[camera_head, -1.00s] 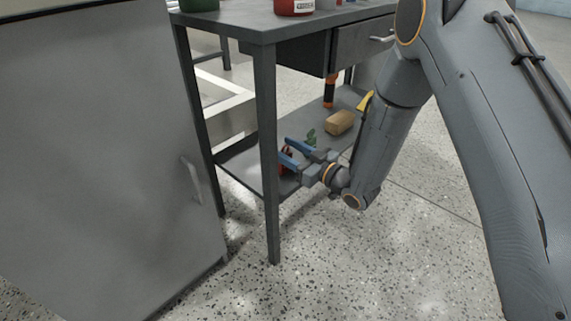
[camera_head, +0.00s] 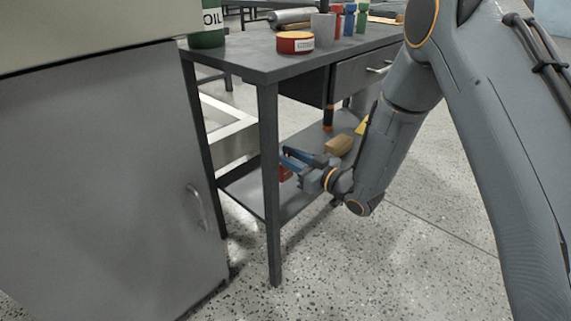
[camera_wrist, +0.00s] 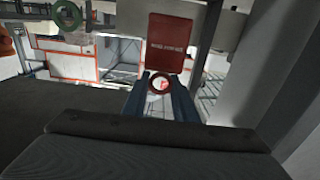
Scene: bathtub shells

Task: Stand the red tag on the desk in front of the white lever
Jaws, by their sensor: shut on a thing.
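My gripper (camera_head: 287,158) is low, at the desk's lower shelf, just right of the front leg. In the wrist view its two blue fingers (camera_wrist: 161,80) are shut on the red tag (camera_wrist: 170,45), a flat red plate with pale lettering and a ring at its lower end between the fingers. A bit of the red tag (camera_head: 285,174) also shows below the fingers in the head view, partly hidden by the leg and fingers. The dark grey desk (camera_head: 245,58) stands above my gripper. I cannot make out a white lever in either view.
On the desk top are a green oil can (camera_head: 207,25), a red tin (camera_head: 295,42), a grey cup (camera_head: 323,28) and several small coloured bottles. A brown block (camera_head: 338,145) lies on the lower shelf (camera_head: 245,192). A grey cabinet (camera_head: 100,180) stands at left.

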